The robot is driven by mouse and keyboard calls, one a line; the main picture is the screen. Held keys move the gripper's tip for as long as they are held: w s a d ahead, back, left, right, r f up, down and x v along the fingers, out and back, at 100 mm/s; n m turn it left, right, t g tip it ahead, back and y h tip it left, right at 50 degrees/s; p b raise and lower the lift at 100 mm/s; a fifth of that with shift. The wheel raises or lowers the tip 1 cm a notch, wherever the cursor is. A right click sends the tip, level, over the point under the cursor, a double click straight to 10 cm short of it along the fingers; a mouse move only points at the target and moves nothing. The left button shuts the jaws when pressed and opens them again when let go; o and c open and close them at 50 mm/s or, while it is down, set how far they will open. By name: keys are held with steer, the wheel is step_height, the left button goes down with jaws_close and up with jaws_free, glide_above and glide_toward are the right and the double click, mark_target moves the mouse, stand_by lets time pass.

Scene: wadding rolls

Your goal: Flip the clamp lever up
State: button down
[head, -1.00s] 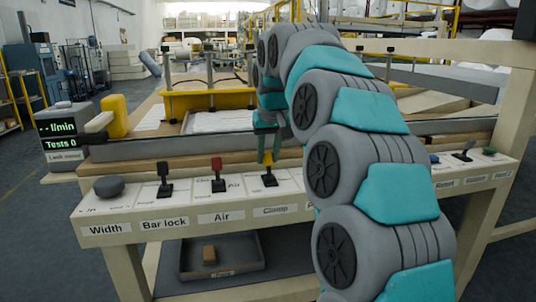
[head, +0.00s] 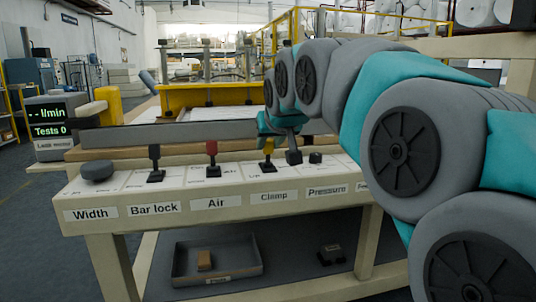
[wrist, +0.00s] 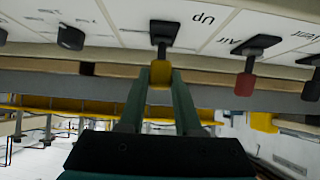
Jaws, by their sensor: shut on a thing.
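The clamp lever (head: 268,166) has a dark stem and a yellow tip. It stands on the front panel above the label "Clamp" in the head view. In the wrist view the yellow tip (wrist: 160,74) sits between the two green fingers of my gripper (wrist: 160,82), which is shut on it. The dark stem and base plate show beyond the fingers, near the word "Up", which reads upside down. In the head view my gripper (head: 268,139) is at the lever's top, partly hidden by my arm. The lever's exact tilt is hard to tell.
The red-tipped Air lever (head: 212,158) and black Bar lock lever (head: 155,162) stand to the left, with a round Width knob (head: 97,171). Dark Pressure controls (head: 294,156) are close on the right. A grey tray (head: 190,278) lies below the panel.

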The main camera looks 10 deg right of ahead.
steer(key=shift+s+f+t+b, duration=0.25)
steer(key=shift+s+t+b, duration=0.15)
steer(key=shift+t+b, duration=0.25)
steer(key=shift+r, duration=0.1)
steer(key=c, duration=0.6)
jaws_free()
steer(key=shift+s, duration=0.1)
steer(key=v, duration=0.7)
steer(key=shift+s, duration=0.35)
